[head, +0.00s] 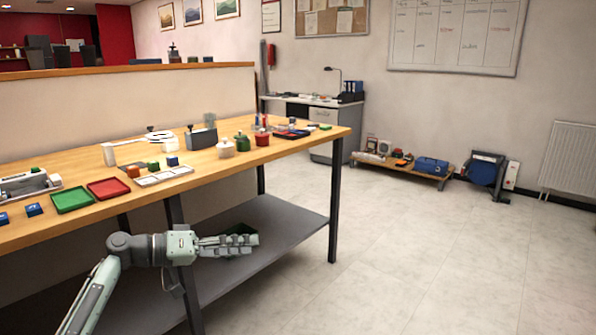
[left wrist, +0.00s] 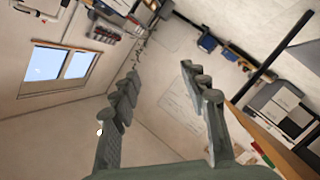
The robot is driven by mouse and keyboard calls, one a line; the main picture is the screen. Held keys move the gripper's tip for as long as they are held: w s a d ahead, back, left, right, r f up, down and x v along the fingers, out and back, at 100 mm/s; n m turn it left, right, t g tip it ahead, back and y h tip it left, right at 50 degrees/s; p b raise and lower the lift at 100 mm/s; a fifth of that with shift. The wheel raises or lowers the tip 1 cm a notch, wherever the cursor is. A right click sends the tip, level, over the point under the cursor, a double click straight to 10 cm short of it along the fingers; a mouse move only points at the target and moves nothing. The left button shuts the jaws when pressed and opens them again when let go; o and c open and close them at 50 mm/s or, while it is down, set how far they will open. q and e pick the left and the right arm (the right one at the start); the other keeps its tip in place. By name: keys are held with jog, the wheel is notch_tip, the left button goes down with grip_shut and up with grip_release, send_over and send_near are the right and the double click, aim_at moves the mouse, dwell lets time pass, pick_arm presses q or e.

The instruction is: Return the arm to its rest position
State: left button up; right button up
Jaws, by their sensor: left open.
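My left arm comes in from the lower left in the head view. Its gripper (head: 243,246) is in front of the workbench's lower shelf, below the level of the tabletop. In the left wrist view the two fingers of the left gripper (left wrist: 160,88) stand apart with nothing between them. The workbench (head: 300,145) has a wooden top and dark legs. The left gripper is clear of everything on the tabletop. My right gripper is not in view.
On the tabletop are a green tray (head: 72,199), a red tray (head: 109,188), a white tray (head: 163,176), a white pot (head: 226,149) and a red pot (head: 262,139). A low wooden platform (head: 405,166) stands by the far wall. The floor to the right is clear.

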pick_arm(q)
jog(key=w+a+f+n+t+y, duration=0.2)
jog(key=w+a+f+y, duration=0.3)
jog(key=a+f+y, duration=0.15)
jog(key=w+a+f+t+y, duration=0.1)
jog(key=w+a+t+y, duration=0.1)
jog(key=a+y, duration=0.65)
jog(key=w+a+f+t+y, duration=0.1)
jog(key=w+a+y, duration=0.25)
jog(key=a, duration=0.95)
jog(key=s+d+f+g+h, duration=0.1)
jog(key=s+d+f+g, duration=0.15)
jog(key=s+f, duration=1)
jog(key=s+d+f+g+h, duration=0.15)
jog(key=s+d+f, duration=0.25)
jog(key=s+f, duration=0.85)
jog(key=s+d+f+g, duration=0.2)
jog(key=s+f, duration=0.6)
jog(key=s, duration=0.4)
jog(key=s+d+f+g, duration=0.3)
jog(key=s+f, duration=0.5)
jog(key=s, duration=0.5)
jog(key=shift+s+d, duration=0.25)
jog(key=shift+d, duration=0.2)
